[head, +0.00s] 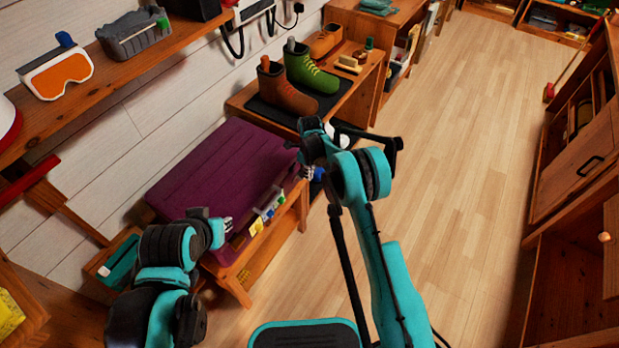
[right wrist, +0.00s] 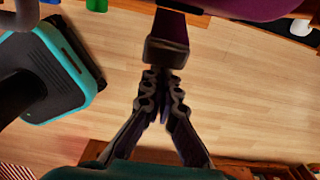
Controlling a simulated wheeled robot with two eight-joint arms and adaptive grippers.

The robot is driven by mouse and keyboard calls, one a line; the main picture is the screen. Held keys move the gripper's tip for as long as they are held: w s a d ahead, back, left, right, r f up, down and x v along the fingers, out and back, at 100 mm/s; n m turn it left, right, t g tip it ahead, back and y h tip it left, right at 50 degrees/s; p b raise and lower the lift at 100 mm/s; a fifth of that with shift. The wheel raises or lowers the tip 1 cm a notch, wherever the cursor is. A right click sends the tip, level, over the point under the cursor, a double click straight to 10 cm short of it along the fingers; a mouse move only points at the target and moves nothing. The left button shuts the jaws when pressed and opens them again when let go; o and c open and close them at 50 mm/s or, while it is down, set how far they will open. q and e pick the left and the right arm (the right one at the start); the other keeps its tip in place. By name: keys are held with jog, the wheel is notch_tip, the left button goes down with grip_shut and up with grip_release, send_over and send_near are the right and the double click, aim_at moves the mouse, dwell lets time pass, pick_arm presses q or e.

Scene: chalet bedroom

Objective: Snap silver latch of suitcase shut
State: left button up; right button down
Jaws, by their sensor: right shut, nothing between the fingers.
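The purple suitcase (head: 225,170) lies with its lid down on a wooden bench, its front facing the floor space. A small silver latch piece (head: 307,173) shows at the front's right end, close to my right wrist, which hides part of that corner. My right gripper (right wrist: 161,95) is shut and empty, with its fingertips by a dark block-like part (right wrist: 167,48) below the purple edge (right wrist: 235,8) in the right wrist view; I cannot tell whether they touch.
Stickers (head: 268,208) mark the suitcase front. Boots (head: 310,70) stand on a dark mat on the bench beyond. A shelf with goggles (head: 58,75) runs along the left wall. The wooden floor (head: 455,180) is clear, with a cabinet (head: 575,165) at right.

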jog(key=shift+w+a+r, duration=0.35)
jog(key=shift+a+r, duration=0.05)
jog(key=shift+a, duration=0.05)
pick_arm(q)
jog(key=shift+w+a, duration=0.2)
jog(key=shift+a, duration=0.05)
jog(key=shift+r, duration=0.1)
pick_arm(e)
jog(key=shift+r, duration=0.15)
pick_arm(q)
jog(key=shift+r+p, duration=0.25)
jog(key=shift+p, duration=0.05)
pick_arm(e)
jog(key=shift+r, duration=0.7)
jog(key=shift+d, duration=0.1)
